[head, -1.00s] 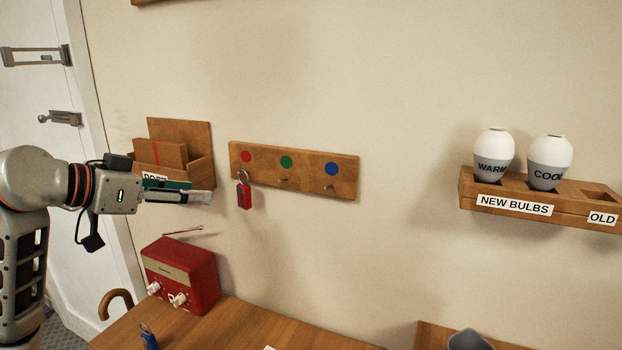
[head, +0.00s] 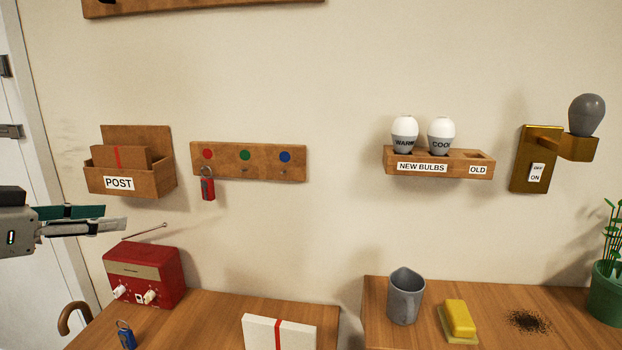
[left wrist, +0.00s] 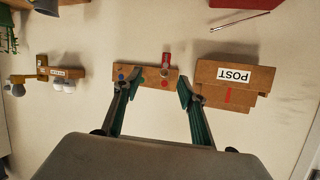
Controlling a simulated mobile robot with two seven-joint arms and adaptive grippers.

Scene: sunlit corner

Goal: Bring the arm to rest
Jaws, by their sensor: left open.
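My left gripper (head: 98,220) comes in from the left edge of the head view, in front of the wall and below the post box. It is open and empty. In the left wrist view its two green-padded fingers (left wrist: 153,100) stand apart, with the key rack (left wrist: 150,77) seen beyond the gap between them. The picture there is upside down. My right gripper is in neither view.
The post box (head: 160,181) and the key rack (head: 222,165) with a red key tag (head: 208,188) hang on the wall. A red radio (head: 165,272) stands below the gripper. The bulb shelf (head: 440,170) and lamp holder (head: 530,175) are at right.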

